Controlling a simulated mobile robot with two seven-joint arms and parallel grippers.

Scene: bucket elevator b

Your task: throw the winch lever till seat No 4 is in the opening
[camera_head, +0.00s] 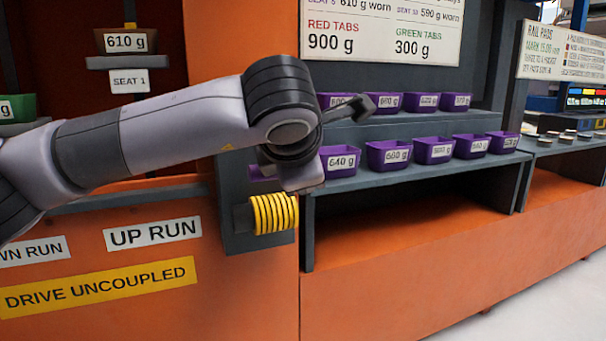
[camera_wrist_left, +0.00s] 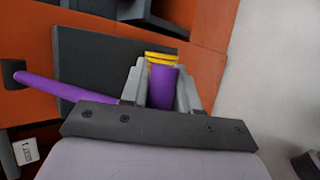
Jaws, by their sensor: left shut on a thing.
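My left gripper (camera_wrist_left: 162,80) is shut on a purple grip (camera_wrist_left: 164,92) in the left wrist view. I take this grip to be part of the winch lever. A longer purple bar (camera_wrist_left: 68,88) runs left from behind the gripper to a dark end block. In the head view my left wrist hides most of the grip, and a bit of purple (camera_head: 262,172) shows beside it. The opening at the upper left holds a brown bucket (camera_head: 126,40) marked 610 g, above a plate (camera_head: 129,81) reading SEAT 1. My right gripper is not in view.
A yellow coil (camera_head: 273,213) sits just below my left wrist. Purple weight-marked buckets (camera_head: 389,154) stand on the grey shelf (camera_head: 365,180) to the right. An UP RUN plate (camera_head: 152,233) and a DRIVE UNCOUPLED plate (camera_head: 99,284) are on the orange front. The floor at right is clear.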

